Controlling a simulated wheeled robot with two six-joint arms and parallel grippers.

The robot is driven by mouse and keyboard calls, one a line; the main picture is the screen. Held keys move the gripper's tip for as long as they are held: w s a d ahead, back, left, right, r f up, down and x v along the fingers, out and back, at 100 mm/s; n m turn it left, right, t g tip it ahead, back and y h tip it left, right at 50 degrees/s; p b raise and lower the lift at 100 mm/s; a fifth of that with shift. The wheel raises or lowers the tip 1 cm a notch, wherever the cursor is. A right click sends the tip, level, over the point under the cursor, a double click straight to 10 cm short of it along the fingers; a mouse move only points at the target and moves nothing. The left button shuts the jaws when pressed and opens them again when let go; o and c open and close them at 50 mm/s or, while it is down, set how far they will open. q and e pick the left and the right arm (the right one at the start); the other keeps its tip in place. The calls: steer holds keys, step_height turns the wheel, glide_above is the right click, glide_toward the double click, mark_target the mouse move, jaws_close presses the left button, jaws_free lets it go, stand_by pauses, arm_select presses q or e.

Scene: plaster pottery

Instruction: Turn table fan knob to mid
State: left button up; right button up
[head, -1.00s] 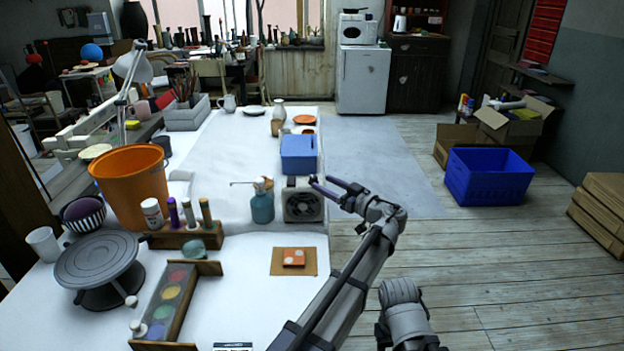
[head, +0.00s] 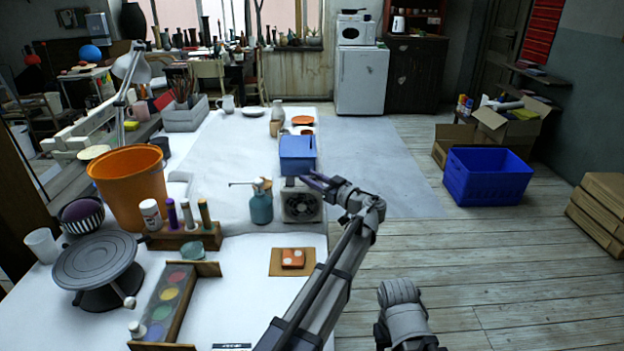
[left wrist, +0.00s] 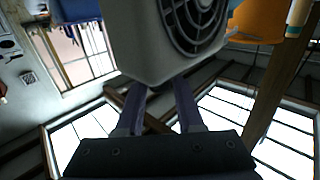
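The table fan (head: 301,204) is a small pale box with a round dark grille, standing on the white table near its right edge. My left gripper (head: 308,181) comes in from the right with its fingers at the fan's top right edge. In the left wrist view the fan (left wrist: 142,52) appears upside down, close in front of the fingers. The two purple-grey fingers of the left gripper (left wrist: 160,92) stand apart there, with their tips at the fan's top. The knob is not visible, so its setting cannot be told. My right gripper is out of view.
A blue box (head: 297,153) stands just behind the fan. A teal spray bottle (head: 261,206) stands close to its left. An orange tile on a board (head: 292,260) lies in front. Floor is open to the right, before a blue crate (head: 487,176).

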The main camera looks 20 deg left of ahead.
arm_select(q)
jaws_close()
steer(key=shift+s+m+t+h, duration=0.15)
steer(key=shift+m+t+h, duration=0.15)
steer(key=shift+t, duration=0.1)
steer(key=shift+s+a+m+t+h, duration=0.1)
steer(key=shift+s+m+t+h, duration=0.05)
steer(key=shift+m+t+h, duration=0.95)
steer(key=m+t+h, duration=0.3)
steer(key=shift+w+m+t+h, duration=0.15)
steer(key=shift+m+t+h, duration=0.5)
steer(key=shift+h, duration=0.45)
steer(key=shift+w+m+t+h, duration=0.1)
steer(key=shift+m+t+h, duration=0.55)
steer(key=shift+h, duration=0.45)
steer(key=shift+m+h, duration=0.3)
steer(key=shift+o, duration=2.2)
jaws_free()
